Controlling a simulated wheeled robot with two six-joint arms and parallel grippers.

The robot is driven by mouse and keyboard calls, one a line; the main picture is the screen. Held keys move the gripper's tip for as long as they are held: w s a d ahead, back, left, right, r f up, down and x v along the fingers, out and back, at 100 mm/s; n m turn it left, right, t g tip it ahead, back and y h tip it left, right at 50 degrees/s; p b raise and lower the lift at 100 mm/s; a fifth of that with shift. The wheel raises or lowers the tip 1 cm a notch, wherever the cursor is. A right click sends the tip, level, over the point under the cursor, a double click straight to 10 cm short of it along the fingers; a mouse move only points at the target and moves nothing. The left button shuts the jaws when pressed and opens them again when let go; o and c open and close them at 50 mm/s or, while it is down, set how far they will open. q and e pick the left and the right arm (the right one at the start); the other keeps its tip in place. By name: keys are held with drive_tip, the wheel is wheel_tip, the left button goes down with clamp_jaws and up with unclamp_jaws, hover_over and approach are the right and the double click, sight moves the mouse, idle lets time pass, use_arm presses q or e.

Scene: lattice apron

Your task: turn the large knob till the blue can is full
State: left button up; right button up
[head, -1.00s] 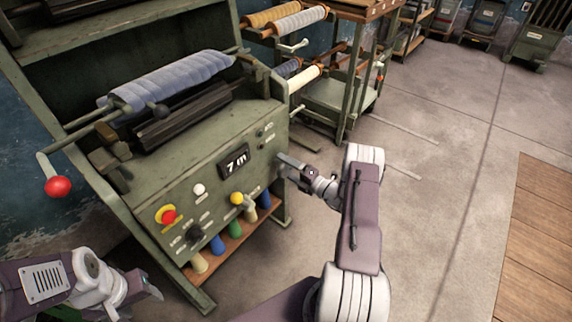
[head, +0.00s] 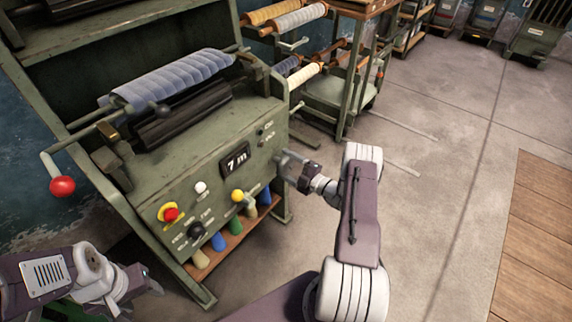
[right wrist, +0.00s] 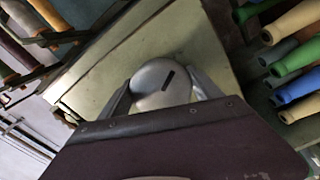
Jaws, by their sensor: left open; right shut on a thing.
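The large knob (right wrist: 165,84) is grey and round with a dark slot-like mark, seen in the right wrist view. My right gripper (right wrist: 163,92) is shut on it, one finger on each side. In the head view this gripper (head: 284,160) is at the right end of the green machine's front panel and hides the knob. A blue cylinder (head: 218,242), possibly the blue can, stands on the low wooden shelf; its fill level cannot be seen. The panel's display (head: 236,161) reads "7 m". My left gripper (head: 150,284) is open and empty at the lower left.
The panel also has a red button (head: 170,214), a white button (head: 200,187), a yellow knob (head: 237,195) and a black knob (head: 195,230). A red-ended crank (head: 62,186) sticks out at the left. Clear floor lies to the right.

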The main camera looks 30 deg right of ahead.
drive_tip(key=shift+f, duration=0.1)
drive_tip(key=o, duration=1.4)
drive_tip(key=p+v, duration=0.2)
drive_tip(key=v, duration=0.7)
